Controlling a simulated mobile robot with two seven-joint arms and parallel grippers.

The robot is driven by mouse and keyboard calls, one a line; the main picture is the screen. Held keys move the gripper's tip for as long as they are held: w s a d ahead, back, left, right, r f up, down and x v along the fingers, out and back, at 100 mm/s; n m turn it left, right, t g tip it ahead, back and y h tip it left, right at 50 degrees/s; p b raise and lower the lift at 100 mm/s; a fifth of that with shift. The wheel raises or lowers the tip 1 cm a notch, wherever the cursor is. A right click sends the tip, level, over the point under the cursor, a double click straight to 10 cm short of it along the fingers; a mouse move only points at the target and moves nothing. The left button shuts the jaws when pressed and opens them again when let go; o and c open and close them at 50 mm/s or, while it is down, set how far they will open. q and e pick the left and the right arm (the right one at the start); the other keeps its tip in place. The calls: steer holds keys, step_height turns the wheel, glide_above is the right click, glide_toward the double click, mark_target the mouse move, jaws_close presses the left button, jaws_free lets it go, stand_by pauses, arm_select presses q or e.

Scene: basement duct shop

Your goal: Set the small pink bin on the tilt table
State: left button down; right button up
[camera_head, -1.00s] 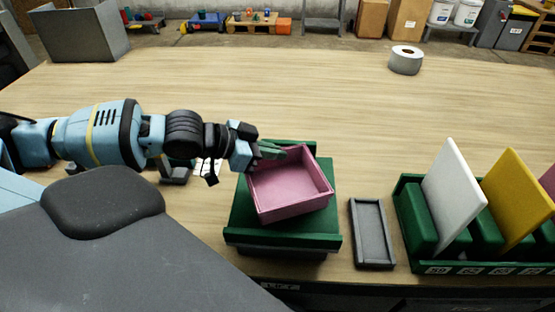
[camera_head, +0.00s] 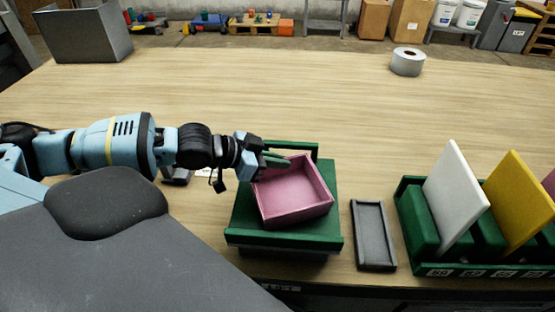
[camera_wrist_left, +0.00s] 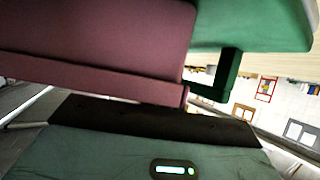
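The small pink bin (camera_head: 296,192) is an open square tray, turned a little, over the green tilt table (camera_head: 245,222), which has a raised rail (camera_head: 305,149) at its back. I cannot tell whether the bin's base rests flat on it. My left gripper (camera_head: 272,160) comes in from the left with its fingers at the bin's back-left rim, and looks shut on that wall. In the left wrist view the bin's pink side (camera_wrist_left: 100,40) fills the upper left, close to the camera. My right gripper is not in view.
A grey tray (camera_head: 373,236) lies right of the tilt table. Further right, a green rack (camera_head: 425,258) holds upright white and yellow panels. A tape roll (camera_head: 407,62) and a grey box (camera_head: 85,36) stand at the back. The wooden table's middle is clear.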

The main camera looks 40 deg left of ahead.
arm_select(q)
steer(key=c, duration=2.1)
jaws_free()
steer(key=shift+f, duration=0.15)
steer(key=o, duration=0.5)
steer(key=shift+c, duration=0.2)
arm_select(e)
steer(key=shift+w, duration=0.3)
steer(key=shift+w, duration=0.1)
arm_select(q)
steer(key=shift+r, duration=0.2)
steer(key=p+v, duration=0.1)
steer(key=v, duration=0.5)
steer(key=p+v, duration=0.3)
steer(key=v, duration=0.3)
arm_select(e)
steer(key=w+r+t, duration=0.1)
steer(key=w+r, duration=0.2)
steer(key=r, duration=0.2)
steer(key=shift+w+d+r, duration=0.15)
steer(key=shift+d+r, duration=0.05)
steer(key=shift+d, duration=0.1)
